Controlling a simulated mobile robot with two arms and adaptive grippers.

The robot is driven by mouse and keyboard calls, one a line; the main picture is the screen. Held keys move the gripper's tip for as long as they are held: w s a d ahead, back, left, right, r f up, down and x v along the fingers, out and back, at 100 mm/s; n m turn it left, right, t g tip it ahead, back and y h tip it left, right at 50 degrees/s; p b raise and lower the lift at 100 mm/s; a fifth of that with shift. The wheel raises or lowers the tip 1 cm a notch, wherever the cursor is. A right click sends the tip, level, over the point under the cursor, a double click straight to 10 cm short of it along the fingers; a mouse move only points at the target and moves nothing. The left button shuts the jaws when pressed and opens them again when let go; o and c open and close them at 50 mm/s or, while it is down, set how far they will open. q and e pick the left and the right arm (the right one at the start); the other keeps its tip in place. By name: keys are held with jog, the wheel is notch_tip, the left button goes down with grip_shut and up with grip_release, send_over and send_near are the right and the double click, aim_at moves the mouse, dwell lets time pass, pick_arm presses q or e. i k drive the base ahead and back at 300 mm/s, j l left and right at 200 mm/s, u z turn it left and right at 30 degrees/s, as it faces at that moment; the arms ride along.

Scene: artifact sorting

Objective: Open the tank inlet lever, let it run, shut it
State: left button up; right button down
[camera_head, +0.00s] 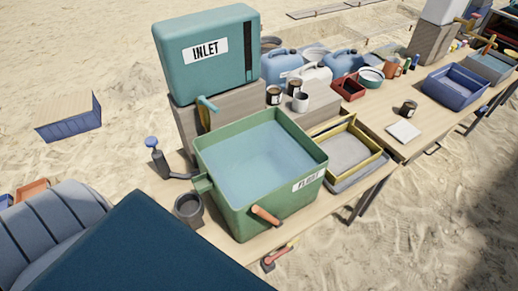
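The teal inlet tank (205,62) carries a white INLET label and stands on a grey block (236,106) at the back of the table. A small teal lever (207,103) sits at its lower front, above a yellowish spout piece (204,119). I cannot tell from this view whether the lever is open or shut, and no falling stream is clear. Below is the green flotation tub (222,201), with a partly legible label, holding pale blue water (262,158). An orange handle (265,214) sticks out of its front. Neither of my grippers is in view.
A blue-knobbed lever (151,143) and a dark cup (188,206) stand left of the tub. Yellow-rimmed trays (348,147) lie to its right. A red-handled part (277,256) is at the table's front edge. Jugs, mugs and a blue crate (453,87) crowd farther back.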

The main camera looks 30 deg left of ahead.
aim_at(202, 100)
jog(key=l+u, duration=0.2)
jog(key=l, duration=0.35)
jog(key=k+l+u, duration=0.15)
jog(key=l, duration=0.35)
jog(key=l+u, duration=0.2)
jog(key=l, duration=0.35)
